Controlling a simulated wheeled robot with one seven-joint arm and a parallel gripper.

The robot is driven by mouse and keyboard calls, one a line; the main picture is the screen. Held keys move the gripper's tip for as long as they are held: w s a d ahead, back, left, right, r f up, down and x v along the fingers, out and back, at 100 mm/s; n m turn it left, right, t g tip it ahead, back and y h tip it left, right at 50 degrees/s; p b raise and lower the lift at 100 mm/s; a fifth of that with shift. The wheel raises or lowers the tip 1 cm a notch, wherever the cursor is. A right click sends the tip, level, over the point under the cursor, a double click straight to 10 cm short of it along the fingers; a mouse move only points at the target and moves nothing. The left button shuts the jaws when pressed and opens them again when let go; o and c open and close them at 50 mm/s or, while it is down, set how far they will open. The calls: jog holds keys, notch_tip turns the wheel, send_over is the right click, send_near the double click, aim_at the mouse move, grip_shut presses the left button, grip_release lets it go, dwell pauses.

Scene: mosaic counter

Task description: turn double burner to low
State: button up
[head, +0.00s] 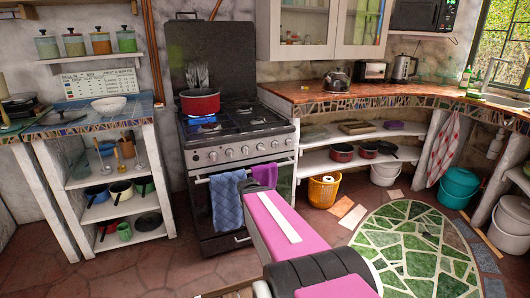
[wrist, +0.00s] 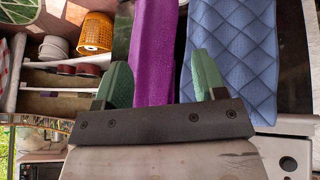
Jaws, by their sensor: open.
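The stove (head: 245,215) stands left of centre in the head view, with a row of several round knobs (head: 228,152) along its front panel. Which knob is the double burner's is not marked legibly. A red pot (head: 200,103) sits on the cooktop, with blue flame (head: 203,120) in front of its base. In the wrist view, which looks upside down, a knob (wrist: 288,163) shows on the light panel at lower right. My gripper (wrist: 162,80) is open and empty in front of the hanging towels, apart from the knobs. In the head view it is hidden by my arm.
A blue towel (head: 227,202) and a purple towel (head: 265,174) hang on the oven handle; the wrist view shows the purple towel (wrist: 155,50) between the fingers. A shelf unit (head: 112,180) stands left, a curved counter (head: 345,97) right. A green mosaic (head: 410,250) covers clear floor.

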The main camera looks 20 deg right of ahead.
jog(key=w+d+r+t+h, duration=0.2)
jog(key=w+d+r+t, duration=0.4)
jog(key=w+d, duration=0.25)
jog(key=n+t+y, duration=0.3)
jog(key=t+y, duration=0.2)
jog(key=t, duration=0.2)
send_near(263, 149)
jog(key=shift+y, duration=0.3)
jog(key=w, duration=1)
jog(key=shift+w+a, duration=0.1)
jog(key=shift+a, duration=0.05)
jog(key=c, duration=0.9)
